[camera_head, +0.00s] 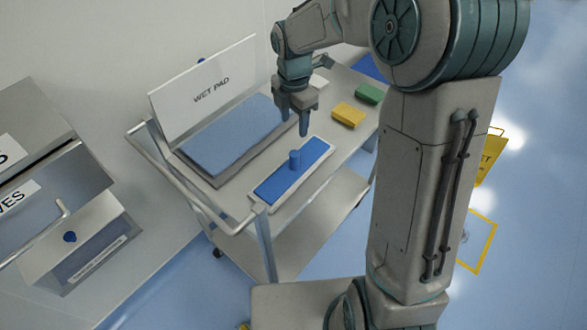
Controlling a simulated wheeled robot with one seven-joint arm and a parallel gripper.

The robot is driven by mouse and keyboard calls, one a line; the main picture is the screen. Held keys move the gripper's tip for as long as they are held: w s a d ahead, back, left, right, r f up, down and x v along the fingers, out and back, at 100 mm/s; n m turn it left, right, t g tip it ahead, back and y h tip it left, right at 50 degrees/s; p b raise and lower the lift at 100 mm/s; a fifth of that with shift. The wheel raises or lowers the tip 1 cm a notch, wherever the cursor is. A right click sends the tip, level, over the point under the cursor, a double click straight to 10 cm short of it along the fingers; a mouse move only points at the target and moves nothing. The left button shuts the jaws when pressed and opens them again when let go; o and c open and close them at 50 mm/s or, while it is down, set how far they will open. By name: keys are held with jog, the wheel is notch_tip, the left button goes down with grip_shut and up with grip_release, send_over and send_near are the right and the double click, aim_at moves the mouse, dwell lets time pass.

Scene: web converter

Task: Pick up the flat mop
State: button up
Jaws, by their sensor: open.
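The flat mop (275,184) lies on the front part of the cart top. It has a long blue plate with a pale edge and a short upright blue post (295,160) near its middle. My gripper (294,134) points down above the cart, just above and beyond the post in the picture. Its two fingers are apart and nothing is between them. I cannot tell its exact height above the mop. The mop is fully in view.
The grey cart (225,217) has a rail handle at its left. Behind the mop is a blue pad in a tray (211,184) with an upright "WET PAD" sign (203,92). Yellow (348,115) and green (369,94) blocks sit to the right. A yellow floor sign (489,158) stands farther right.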

aim_at(294, 153)
notch_tip(294, 153, down, 9)
jog(key=shift+a, duration=0.1)
jog(key=shift+s+f+p, duration=0.15)
jog(key=shift+f+p, duration=0.15)
jog(key=shift+f, duration=1.05)
jog(key=shift+s+f+p, duration=0.15)
jog(key=shift+f+p, duration=0.15)
jog(key=shift+f, duration=1)
grip_shut()
